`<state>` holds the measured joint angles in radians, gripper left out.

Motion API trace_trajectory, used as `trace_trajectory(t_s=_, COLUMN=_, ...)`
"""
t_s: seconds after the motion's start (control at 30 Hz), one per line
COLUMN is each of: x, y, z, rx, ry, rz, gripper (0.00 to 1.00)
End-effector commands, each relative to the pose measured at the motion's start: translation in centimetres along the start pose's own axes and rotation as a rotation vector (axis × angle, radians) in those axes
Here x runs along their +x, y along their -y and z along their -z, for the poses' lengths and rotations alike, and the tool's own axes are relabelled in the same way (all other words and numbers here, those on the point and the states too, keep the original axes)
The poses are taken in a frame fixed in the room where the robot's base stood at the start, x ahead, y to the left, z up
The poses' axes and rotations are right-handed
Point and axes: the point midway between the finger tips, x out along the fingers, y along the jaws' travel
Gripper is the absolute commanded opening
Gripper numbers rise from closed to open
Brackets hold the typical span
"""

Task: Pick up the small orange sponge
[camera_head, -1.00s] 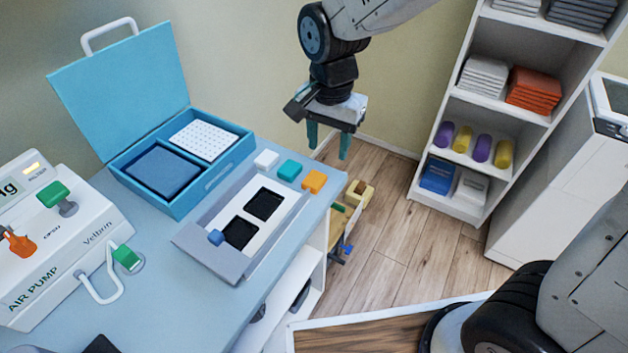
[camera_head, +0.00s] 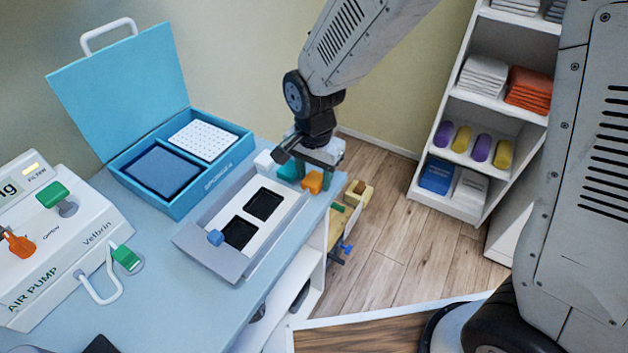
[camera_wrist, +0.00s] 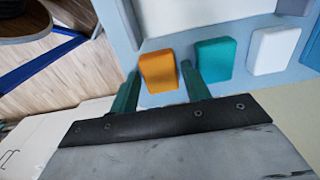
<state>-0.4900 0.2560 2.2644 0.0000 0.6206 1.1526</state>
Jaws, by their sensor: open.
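The small orange sponge (camera_head: 313,182) lies at the table's right edge, at the end of a row of three blocks. In the wrist view the orange sponge (camera_wrist: 158,71) shows between the tips of my two teal fingers. My gripper (camera_head: 307,176) is open and low over the row. In the wrist view my gripper (camera_wrist: 160,80) has one finger on each side of the sponge, the right one in the gap beside the teal block (camera_wrist: 216,64). I cannot tell whether either finger touches the sponge.
A white block (camera_wrist: 273,50) lies beyond the teal one. A grey tray (camera_head: 215,262) with two black recesses lies close by. An open blue case (camera_head: 178,208) and an air pump (camera_head: 60,250) stand left. A shelf (camera_head: 455,205) stands right, across open floor.

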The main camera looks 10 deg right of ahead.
Motion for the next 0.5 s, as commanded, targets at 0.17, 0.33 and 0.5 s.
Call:
trace_trajectory(t_s=0.17, x=-0.02, y=-0.01, z=0.00, rx=0.000, ry=0.000, rz=0.000, gripper=0.17)
trace_trajectory(t_s=0.33, x=-0.04, y=-0.02, z=0.00, rx=0.000, ry=0.000, rz=0.000, gripper=0.14)
trace_trajectory(t_s=0.5, x=-0.34, y=0.01, z=0.01, rx=0.000, ry=0.000, rz=0.001, gripper=0.14)
